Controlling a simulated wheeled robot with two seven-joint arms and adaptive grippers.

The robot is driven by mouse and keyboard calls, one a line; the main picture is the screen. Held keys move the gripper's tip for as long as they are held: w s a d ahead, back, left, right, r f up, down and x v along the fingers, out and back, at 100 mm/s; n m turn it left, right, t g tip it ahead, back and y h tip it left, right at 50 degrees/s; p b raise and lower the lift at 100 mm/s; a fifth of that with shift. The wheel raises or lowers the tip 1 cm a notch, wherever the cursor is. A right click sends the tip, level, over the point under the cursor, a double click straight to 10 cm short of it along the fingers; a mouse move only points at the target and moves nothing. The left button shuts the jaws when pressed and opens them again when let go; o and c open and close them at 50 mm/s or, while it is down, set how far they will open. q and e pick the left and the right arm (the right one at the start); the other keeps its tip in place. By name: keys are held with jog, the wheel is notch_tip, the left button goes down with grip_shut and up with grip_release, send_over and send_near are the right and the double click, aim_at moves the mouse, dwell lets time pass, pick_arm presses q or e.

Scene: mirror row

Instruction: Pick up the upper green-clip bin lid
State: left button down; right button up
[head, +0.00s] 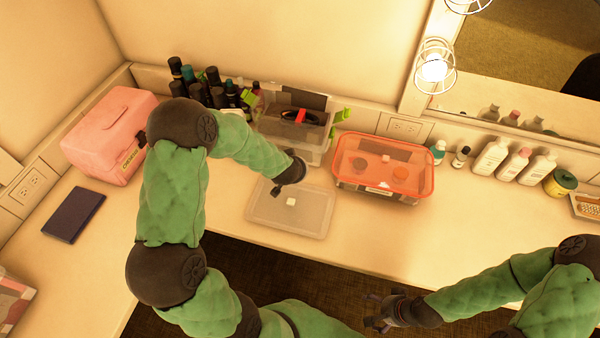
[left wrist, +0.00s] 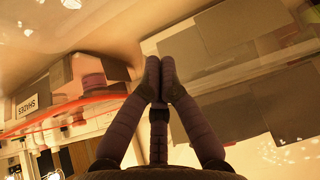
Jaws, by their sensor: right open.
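The clear bin with green clips (head: 318,148) stands at the back of the counter, stacked, with its top open and dark and red items inside. A green clip (head: 342,114) sticks out at its right. A translucent lid (head: 312,226) with a small white patch lies flat on the counter in front of it. My left gripper (head: 277,191) is over the lid's back edge; contact is unclear. In the left wrist view its fingertips (left wrist: 160,75) are together, with nothing seen between them. My right gripper (head: 371,312) is open and empty, in front of the counter.
A clear box with an orange-red rim (head: 378,188) stands right of the lid. A pink case (head: 107,130) and dark book (head: 74,214) are at left. Dark bottles (head: 188,76) stand behind my left arm; pale bottles (head: 490,158) line the back right. The right counter front is clear.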

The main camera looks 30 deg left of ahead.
aim_at(292, 203)
pick_arm(q)
jog(key=b+x, duration=0.2)
jog(key=x, duration=0.6)
jog(key=shift+f+b, duration=0.25)
jog(key=shift+b, duration=0.15)
jog(key=shift+s, duration=0.1)
jog(key=shift+s+d+r+b, duration=0.15)
jog(key=shift+s+b, duration=0.1)
jog(key=shift+s, duration=0.35)
jog(key=shift+s+d+f+b, duration=0.15)
jog(key=shift+s+b, duration=0.15)
jog(key=shift+s, duration=0.3)
jog(key=shift+s+d+r+b, duration=0.15)
jog(key=shift+s+b, duration=0.1)
jog(key=shift+s, duration=0.35)
jog(key=s+d, duration=0.1)
jog(key=s, duration=0.6)
jog(key=s+d, duration=0.1)
jog(key=s, duration=0.2)
jog(key=shift+s+d, duration=0.25)
jog(key=shift+d, duration=0.05)
